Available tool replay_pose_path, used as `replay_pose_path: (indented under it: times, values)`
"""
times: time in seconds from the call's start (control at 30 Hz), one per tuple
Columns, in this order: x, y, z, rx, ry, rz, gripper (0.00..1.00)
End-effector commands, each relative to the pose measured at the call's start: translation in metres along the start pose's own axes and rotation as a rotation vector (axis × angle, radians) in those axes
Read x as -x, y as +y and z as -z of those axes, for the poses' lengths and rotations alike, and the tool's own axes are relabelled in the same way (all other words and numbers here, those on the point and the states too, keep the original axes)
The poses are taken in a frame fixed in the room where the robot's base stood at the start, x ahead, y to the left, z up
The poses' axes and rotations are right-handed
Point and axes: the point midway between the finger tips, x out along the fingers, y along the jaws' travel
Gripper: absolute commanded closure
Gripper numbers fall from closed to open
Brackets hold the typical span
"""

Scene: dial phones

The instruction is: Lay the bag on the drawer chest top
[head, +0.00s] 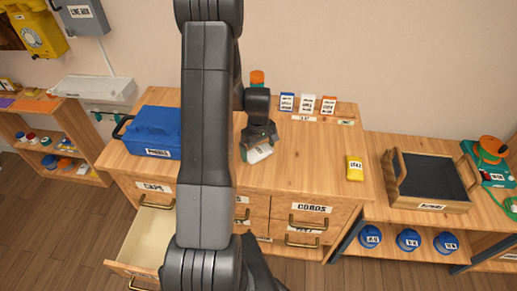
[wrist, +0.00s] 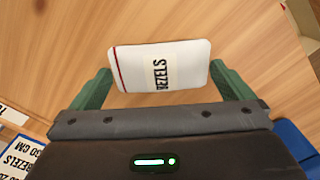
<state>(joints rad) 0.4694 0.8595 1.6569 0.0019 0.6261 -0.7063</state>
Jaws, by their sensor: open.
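In the head view the white bag (head: 257,154) shows just below my gripper (head: 258,146), over the middle of the wooden drawer chest top (head: 305,160). It appears to rest on the wood. My arm hides part of the chest to the left of it.
A blue case (head: 150,130) stands at the chest's left, a yellow packet (head: 355,169) at its right. Small labelled boxes (head: 307,103) line the back. A dark-lined tray (head: 425,177) sits on the right bench.

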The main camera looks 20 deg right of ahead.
Motion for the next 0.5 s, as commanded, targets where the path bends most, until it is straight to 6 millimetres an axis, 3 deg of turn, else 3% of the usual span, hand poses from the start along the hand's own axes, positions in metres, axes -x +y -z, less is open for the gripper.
replay_pose_path:
  times: [0.5]
  values:
    - [0.090,0.001,0.001,0.000,0.004,-0.003,0.00]
